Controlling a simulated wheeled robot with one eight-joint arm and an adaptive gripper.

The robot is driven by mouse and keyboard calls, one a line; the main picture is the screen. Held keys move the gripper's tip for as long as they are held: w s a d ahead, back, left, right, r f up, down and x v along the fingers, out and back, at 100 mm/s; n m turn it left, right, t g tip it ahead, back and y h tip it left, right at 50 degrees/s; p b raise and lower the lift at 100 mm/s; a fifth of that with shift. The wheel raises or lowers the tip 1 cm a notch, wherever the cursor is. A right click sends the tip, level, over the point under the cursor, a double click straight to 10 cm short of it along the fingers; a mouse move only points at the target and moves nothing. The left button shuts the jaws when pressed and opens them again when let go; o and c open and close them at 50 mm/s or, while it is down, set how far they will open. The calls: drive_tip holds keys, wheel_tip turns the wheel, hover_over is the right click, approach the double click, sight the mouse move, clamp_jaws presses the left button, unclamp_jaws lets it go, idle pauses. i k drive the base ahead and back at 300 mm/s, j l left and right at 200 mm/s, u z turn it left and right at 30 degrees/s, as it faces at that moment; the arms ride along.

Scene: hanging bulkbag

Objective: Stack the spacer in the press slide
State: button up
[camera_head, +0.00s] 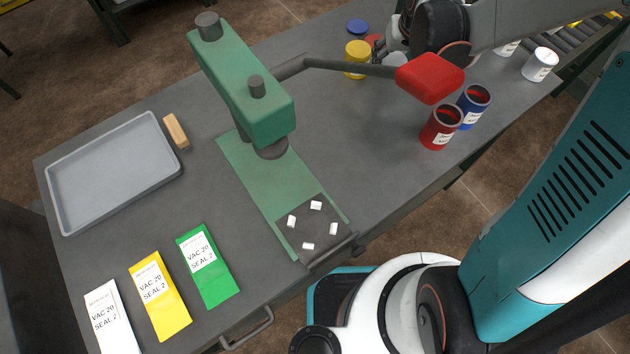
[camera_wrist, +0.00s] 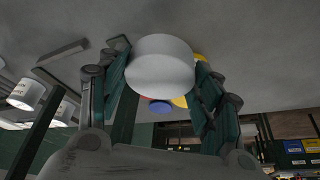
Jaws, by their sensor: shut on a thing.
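My gripper (camera_wrist: 160,66) is shut on a pale, round, short piece (camera_wrist: 160,58), with one finger on each side of it. In the head view this pale piece (camera_head: 397,60) shows partly, beside the yellow can at the back of the table. My arm hides most of the gripper there. I cannot tell how far the piece is above the table. The green press (camera_head: 243,85) stands mid-table, its red-ended lever (camera_head: 430,78) pointing right. Its slide (camera_head: 320,243) is a dark plate at the front, with several small white blocks standing on it.
A yellow can (camera_head: 357,60), a blue lid (camera_head: 357,26) and a red lid (camera_head: 374,40) are near my gripper. Open red (camera_head: 441,128) and blue (camera_head: 474,105) cans stand right of the lever. A grey tray (camera_head: 115,170) and several seal packs (camera_head: 208,266) are left.

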sight(312, 226)
drive_tip(key=k+j+u, duration=0.1)
drive_tip(key=k+u, duration=0.15)
drive_tip(key=k, duration=0.3)
drive_tip(key=k+j+u, duration=0.25)
drive_tip(key=k, duration=0.35)
drive_tip(key=i+l+u, duration=0.1)
drive_tip(key=l+u, duration=0.25)
drive_tip(key=l, duration=0.3)
drive_tip(key=l+u, duration=0.35)
drive_tip(key=l, duration=0.7)
